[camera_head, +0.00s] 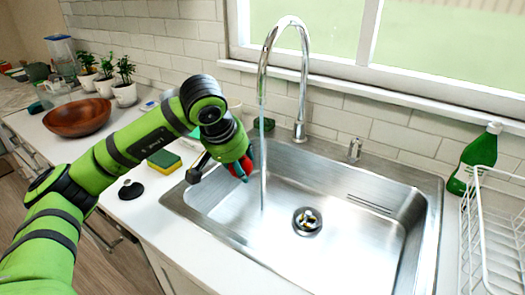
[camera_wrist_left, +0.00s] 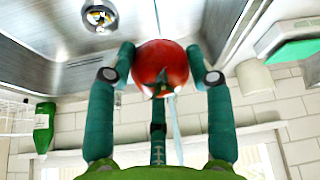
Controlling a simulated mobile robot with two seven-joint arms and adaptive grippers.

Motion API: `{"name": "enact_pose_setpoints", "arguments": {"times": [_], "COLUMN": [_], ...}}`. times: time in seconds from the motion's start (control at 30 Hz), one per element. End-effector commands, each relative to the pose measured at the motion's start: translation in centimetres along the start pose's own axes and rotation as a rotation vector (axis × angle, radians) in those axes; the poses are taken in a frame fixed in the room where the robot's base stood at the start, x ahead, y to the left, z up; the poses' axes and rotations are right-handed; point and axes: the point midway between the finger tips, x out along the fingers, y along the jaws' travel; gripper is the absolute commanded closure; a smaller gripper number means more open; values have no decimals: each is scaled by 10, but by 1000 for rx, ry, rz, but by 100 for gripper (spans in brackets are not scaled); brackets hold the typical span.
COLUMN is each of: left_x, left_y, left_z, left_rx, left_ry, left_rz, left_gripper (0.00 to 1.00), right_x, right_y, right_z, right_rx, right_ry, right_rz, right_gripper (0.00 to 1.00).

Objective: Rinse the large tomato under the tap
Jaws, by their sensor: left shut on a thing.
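In the head view the tomato (camera_head: 242,170) shows only as a red patch, mostly hidden by the gripper. It is held above the left part of the sink (camera_head: 225,215). The chrome tap (camera_head: 302,95) is running, and a thin water stream (camera_head: 263,165) falls into the sink just right of the tomato. In the wrist view the stream lines up with the tomato; I cannot tell whether they touch. My right gripper is not in view.
A yellow-green sponge (camera_head: 164,161) and a black stopper (camera_head: 131,189) lie on the counter left of the sink. A wooden bowl (camera_head: 77,117) and potted plants (camera_head: 124,80) stand farther left. A green bottle (camera_head: 475,160) and a white rack (camera_head: 490,235) are at right. The drain (camera_head: 307,221) is uncovered.

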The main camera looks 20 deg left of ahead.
Motion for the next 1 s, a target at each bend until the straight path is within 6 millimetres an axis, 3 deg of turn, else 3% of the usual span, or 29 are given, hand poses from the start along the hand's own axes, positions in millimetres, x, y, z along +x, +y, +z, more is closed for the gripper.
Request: {"name": "enact_pose_setpoints", "arguments": {"times": [0.5,1.0], "left_x": [-48,-54], "left_y": [-13,-15], "left_z": [17,21], "left_rx": [-1,-1], "left_ry": [3,2], "left_rz": [-1,0], "left_gripper": [80,80], "right_x": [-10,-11], "right_y": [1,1], "right_z": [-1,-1], "right_rx": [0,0], "right_ry": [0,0], "right_rz": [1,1], "right_gripper": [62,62]}}
